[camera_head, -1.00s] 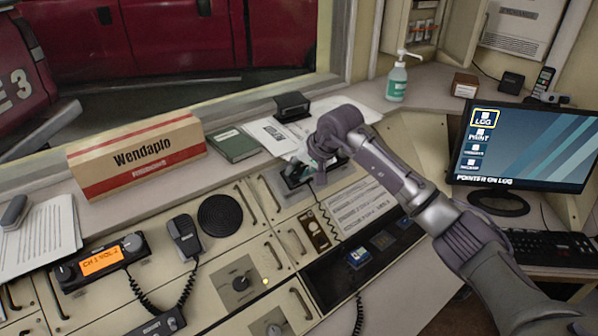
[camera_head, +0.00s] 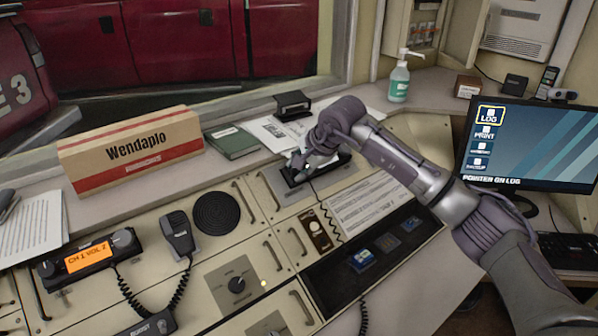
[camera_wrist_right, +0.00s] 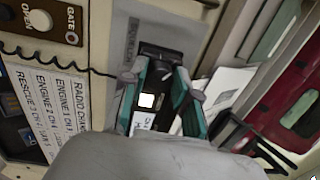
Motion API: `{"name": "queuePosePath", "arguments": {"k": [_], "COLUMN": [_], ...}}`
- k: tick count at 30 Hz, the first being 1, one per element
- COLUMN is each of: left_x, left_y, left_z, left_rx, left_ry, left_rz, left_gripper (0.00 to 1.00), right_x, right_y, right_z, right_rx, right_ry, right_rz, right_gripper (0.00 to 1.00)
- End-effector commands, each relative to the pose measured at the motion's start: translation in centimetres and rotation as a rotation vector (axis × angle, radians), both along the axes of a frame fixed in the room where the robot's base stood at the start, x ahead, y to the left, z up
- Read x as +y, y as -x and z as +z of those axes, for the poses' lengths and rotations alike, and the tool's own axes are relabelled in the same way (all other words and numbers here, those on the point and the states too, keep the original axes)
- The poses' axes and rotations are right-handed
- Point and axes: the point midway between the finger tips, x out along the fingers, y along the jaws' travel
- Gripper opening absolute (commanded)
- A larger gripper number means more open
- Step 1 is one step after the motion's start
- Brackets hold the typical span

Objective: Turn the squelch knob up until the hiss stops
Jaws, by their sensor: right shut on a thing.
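A dark knob (camera_head: 237,284) stands on a grey plate on the cream console; its lettering is too small to read, so I cannot tell whether it is the squelch knob. The radio (camera_head: 92,258) at the left has an orange display reading CH 1 and a volume figure, with a knob at each end. My left gripper is out of view.
A hand microphone (camera_head: 180,234) with a coiled cord and a round speaker (camera_head: 217,213) are left of my right arm. A gate switch (camera_head: 316,230) and a printed channel list (camera_head: 368,205) lie before it. A monitor (camera_head: 530,143) stands right.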

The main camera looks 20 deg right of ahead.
Motion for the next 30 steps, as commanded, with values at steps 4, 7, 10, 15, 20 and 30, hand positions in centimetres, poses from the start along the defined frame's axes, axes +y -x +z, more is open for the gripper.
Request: {"name": "queuePosePath", "arguments": {"k": [4, 7, 10, 15, 20, 30], "left_x": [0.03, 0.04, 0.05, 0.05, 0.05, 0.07], "left_y": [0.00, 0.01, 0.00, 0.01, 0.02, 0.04], "left_z": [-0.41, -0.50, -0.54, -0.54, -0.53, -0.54], "left_rx": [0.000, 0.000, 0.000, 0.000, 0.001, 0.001], "left_ry": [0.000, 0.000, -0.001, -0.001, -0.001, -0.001], "left_rz": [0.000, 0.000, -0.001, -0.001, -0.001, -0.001], "left_gripper": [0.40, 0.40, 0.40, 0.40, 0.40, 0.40], "right_x": [-0.05, -0.05, -0.05, -0.06, -0.05, -0.03], "right_y": [0.01, 0.01, 0.00, 0.01, 0.00, -0.01], "right_z": [-0.11, -0.07, -0.03, 0.00, 0.01, 0.01], "right_rx": [0.010, 0.014, 0.017, 0.018, 0.017, 0.017], "right_ry": [-0.025, -0.036, -0.041, -0.044, -0.044, -0.044], "right_rz": [-0.044, -0.061, -0.071, -0.076, -0.075, -0.075], "right_gripper": [0.00, 0.00, 0.00, 0.00, 0.00, 0.55]}}
